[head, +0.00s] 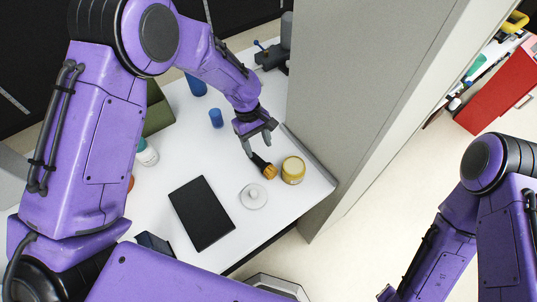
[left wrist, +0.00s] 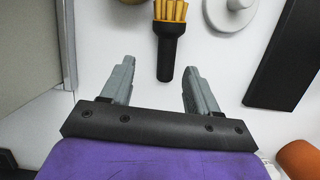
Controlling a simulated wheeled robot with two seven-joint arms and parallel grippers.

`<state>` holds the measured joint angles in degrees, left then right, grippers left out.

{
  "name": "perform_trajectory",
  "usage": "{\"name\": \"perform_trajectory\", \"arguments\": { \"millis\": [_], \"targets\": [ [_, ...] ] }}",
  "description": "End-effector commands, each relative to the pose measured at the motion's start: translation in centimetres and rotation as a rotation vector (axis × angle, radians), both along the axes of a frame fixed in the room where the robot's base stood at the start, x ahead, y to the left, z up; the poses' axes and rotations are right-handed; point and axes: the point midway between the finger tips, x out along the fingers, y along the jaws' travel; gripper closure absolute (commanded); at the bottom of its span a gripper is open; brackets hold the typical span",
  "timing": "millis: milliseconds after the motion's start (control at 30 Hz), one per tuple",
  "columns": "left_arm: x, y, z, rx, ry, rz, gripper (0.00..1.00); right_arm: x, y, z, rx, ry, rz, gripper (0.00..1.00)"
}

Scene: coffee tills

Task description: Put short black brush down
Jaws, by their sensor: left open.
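The short black brush (head: 259,162) lies on the white table, its yellow-orange bristles toward the table's front edge. It also shows in the left wrist view (left wrist: 168,45), where its black handle end points toward the gap between my fingers. My left gripper (head: 257,144) is open, its fingers apart on either side of the line of the handle.
A yellow jar (head: 293,170) stands just right of the bristles. A white round knobbed thing (head: 253,196) and a black flat slab (head: 202,213) lie in front. A blue cup (head: 216,118) stands behind. A grey wall panel (head: 365,75) borders the table's right side.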

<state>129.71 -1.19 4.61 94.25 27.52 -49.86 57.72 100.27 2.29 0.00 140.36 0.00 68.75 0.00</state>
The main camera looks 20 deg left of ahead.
Motion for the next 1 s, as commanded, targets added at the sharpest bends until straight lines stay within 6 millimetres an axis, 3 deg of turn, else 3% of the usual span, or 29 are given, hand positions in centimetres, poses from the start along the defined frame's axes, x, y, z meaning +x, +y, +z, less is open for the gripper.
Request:
{"name": "perform_trajectory", "arguments": {
  "millis": [233, 333, 600, 767, 800, 1000],
  "targets": [
    [0.2, -1.4, -4.1, -0.002, 0.032, -0.002, 0.4, 0.0, 0.0, 2.4, 0.0, 0.002, 0.0, 0.57],
    [0.5, -1.6, -6.0, -0.002, 0.038, -0.001, 0.4, 0.0, 0.0, 2.4, 0.0, 0.001, 0.0, 0.57],
    [0.9, -1.6, -7.1, -0.001, 0.042, 0.001, 0.4, 0.1, 0.0, 2.3, 0.0, 0.0, 0.0, 0.57],
    [1.0, -1.6, -7.1, -0.001, 0.041, 0.0, 0.96, 0.1, 0.0, 2.3, 0.001, 0.001, 0.0, 0.57],
    [1.0, -1.7, -7.0, -0.001, 0.041, 0.0, 1.0, 0.1, 0.0, 2.3, 0.001, 0.001, 0.0, 0.57],
    [0.9, -1.7, -7.0, -0.002, 0.042, 0.0, 1.0, 0.1, 0.0, 2.3, 0.0, 0.0, 0.0, 0.57]
  ]
}}
